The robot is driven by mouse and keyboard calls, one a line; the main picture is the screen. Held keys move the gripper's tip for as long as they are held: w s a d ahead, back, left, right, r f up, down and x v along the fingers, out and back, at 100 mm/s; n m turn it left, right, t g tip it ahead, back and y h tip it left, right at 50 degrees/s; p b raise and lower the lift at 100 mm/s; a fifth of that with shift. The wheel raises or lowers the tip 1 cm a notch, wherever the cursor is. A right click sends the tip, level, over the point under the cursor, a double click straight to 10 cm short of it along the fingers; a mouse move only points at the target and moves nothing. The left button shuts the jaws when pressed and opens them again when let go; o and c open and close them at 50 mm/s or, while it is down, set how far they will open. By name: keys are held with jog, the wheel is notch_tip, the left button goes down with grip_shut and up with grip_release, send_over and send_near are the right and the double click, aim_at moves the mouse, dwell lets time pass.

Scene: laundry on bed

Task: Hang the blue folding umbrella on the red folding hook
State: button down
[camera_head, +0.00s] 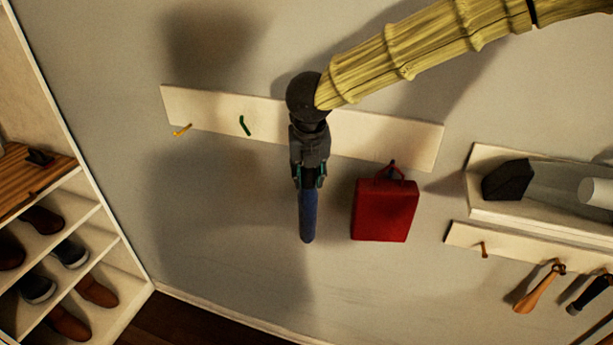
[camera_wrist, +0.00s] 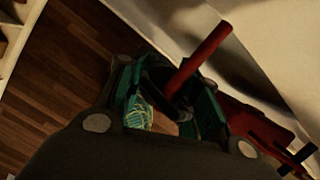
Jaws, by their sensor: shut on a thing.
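The blue folding umbrella (camera_head: 307,215) hangs upright below my gripper (camera_head: 309,178), close to the wall. My gripper is shut on its upper end. In the wrist view, a dark strap loop (camera_wrist: 153,79) shows between the fingers of my gripper (camera_wrist: 168,98). The red folding hook (camera_wrist: 206,52) sticks out as a red rod, and its lower end is between the fingers at the loop. I cannot tell whether the rod passes through the loop or only lies against it. In the head view my gripper hides the red hook.
The pale hook board (camera_head: 370,137) carries a yellow hook (camera_head: 182,130) and a green hook (camera_head: 245,125), both bare. A red bag (camera_head: 384,211) hangs close on the right. A shelf (camera_head: 517,217) stands farther right, and a shoe rack (camera_head: 95,215) at the left.

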jog(key=shift+w+d, duration=0.3)
jog(key=shift+w, duration=0.65)
jog(key=shift+w+d+f+p, duration=0.15)
jog(key=shift+w+f+p, duration=0.15)
jog(key=shift+w+f, duration=0.2)
jog(key=shift+f, duration=0.1)
jog(key=c, duration=0.9)
grip_release()
